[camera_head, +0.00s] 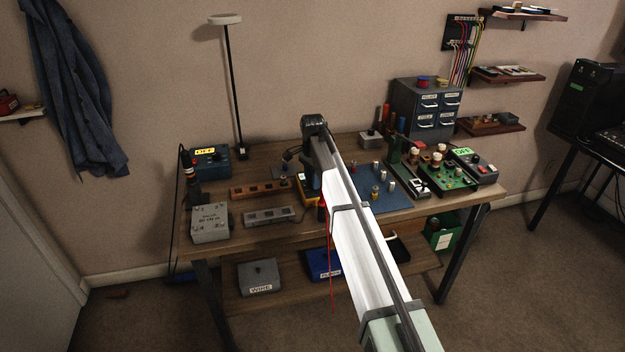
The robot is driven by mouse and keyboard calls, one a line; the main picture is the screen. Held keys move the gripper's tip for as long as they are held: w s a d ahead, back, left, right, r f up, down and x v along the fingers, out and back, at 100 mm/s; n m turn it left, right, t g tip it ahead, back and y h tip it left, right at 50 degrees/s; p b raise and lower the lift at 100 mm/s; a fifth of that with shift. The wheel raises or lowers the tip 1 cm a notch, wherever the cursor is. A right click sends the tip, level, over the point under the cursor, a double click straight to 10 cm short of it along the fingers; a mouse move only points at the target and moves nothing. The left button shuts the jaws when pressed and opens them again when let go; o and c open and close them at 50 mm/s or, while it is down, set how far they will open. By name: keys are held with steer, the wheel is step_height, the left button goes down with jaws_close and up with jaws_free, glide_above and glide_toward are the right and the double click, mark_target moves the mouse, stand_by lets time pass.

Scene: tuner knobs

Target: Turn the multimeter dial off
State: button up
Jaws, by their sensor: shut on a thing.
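The yellow-edged multimeter (304,186) lies on the workbench near the middle. My arm crosses in front of it and covers much of it. My gripper (311,182) points down from the wrist onto the multimeter and is shut on its dial. The fingertips are small and dark here, and the dial itself is hidden, so its setting cannot be read. A red lead (329,250) hangs down past the bench's front edge by my arm.
A teal box reading OFF (211,161), a grey box (210,223) and a grey strip (270,216) stand to the left. A blue mat (388,205), green circuit boards (447,179) and a grey unit reading OFF (474,168) lie to the right. A tall lamp (233,90) stands behind.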

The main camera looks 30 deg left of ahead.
steer(key=n, duration=1.1)
steer(key=shift+n, duration=0.3)
steer(key=n, duration=1.1)
steer(key=shift+n, duration=0.3)
steer(key=o, duration=1)
steer(key=shift+o, duration=0.2)
steer(key=shift+r, duration=0.1)
step_height(320, 180, up, 14)
